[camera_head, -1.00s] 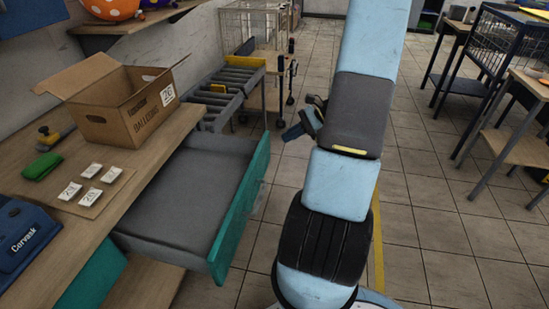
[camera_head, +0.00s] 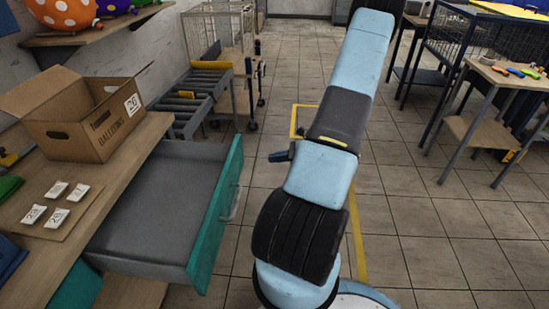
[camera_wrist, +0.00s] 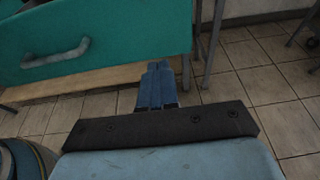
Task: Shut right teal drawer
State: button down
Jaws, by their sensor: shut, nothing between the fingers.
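The right teal drawer (camera_head: 214,222) is pulled far out from the wooden workbench, and its grey inside looks empty. In the wrist view its teal front (camera_wrist: 120,35) fills the upper left, with a grey curved handle (camera_wrist: 56,53). My gripper (camera_wrist: 154,68) points at the lower edge of that front, near its right end. Its blue fingers are together with nothing between them. I cannot tell whether they touch the drawer. In the head view my gripper (camera_head: 272,156) is a small dark blue tip, mostly hidden behind my arm, to the right of the drawer front.
A roller rack (camera_head: 190,100) and wire cart (camera_head: 220,40) stand behind the drawer. Side tables (camera_head: 480,130) stand at right.

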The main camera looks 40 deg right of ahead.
send_near(240, 161)
jog(key=x, duration=0.5)
jog(key=shift+s+a+r, duration=0.15)
jog(key=shift+s+a, duration=0.05)
jog(key=shift+a, duration=0.1)
jog(key=shift+w+a, duration=0.45)
